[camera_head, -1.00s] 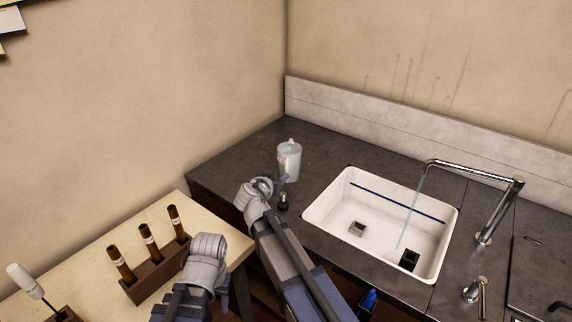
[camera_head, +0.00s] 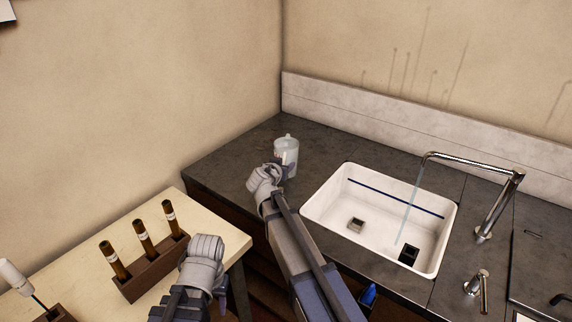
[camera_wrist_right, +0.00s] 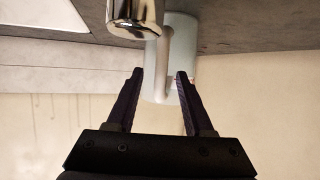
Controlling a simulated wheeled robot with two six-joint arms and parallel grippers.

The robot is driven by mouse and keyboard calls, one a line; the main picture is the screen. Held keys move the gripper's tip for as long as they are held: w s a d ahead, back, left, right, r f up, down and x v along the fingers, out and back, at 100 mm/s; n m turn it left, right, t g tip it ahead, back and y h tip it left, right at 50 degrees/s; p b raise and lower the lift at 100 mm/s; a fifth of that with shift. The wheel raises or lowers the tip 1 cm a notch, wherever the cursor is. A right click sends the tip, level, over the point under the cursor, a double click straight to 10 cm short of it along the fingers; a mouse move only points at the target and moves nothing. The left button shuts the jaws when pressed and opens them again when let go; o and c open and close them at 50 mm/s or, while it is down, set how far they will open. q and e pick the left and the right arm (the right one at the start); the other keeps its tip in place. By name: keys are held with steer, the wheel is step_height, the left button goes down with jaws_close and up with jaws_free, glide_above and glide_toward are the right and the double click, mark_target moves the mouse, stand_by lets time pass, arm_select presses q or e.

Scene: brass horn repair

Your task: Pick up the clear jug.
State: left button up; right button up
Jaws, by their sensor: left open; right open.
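The clear jug (camera_head: 287,146) stands upright on the dark counter, left of the sink. In the right wrist view the jug (camera_wrist_right: 184,45) appears upside down, its pale handle in front of its body. My right gripper (camera_head: 282,168) is at the near side of the jug and partly covers its lower part. In the right wrist view its open fingers (camera_wrist_right: 159,74) lie on either side of the handle; I cannot tell whether they touch it. My left gripper (camera_head: 222,300) is low beside the wooden table, open and empty, its fingers mostly hidden.
The white sink (camera_head: 330,212) with a running chrome tap (camera_head: 503,205) is right of my right arm. A shiny metal object (camera_wrist_right: 135,15) is close to the right fingers. A rack (camera_head: 150,277) with 3 brown-handled tools stands on the pale table at left.

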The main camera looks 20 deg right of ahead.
steer(key=shift+s, duration=0.1)
jaws_close()
stand_by(1.2)
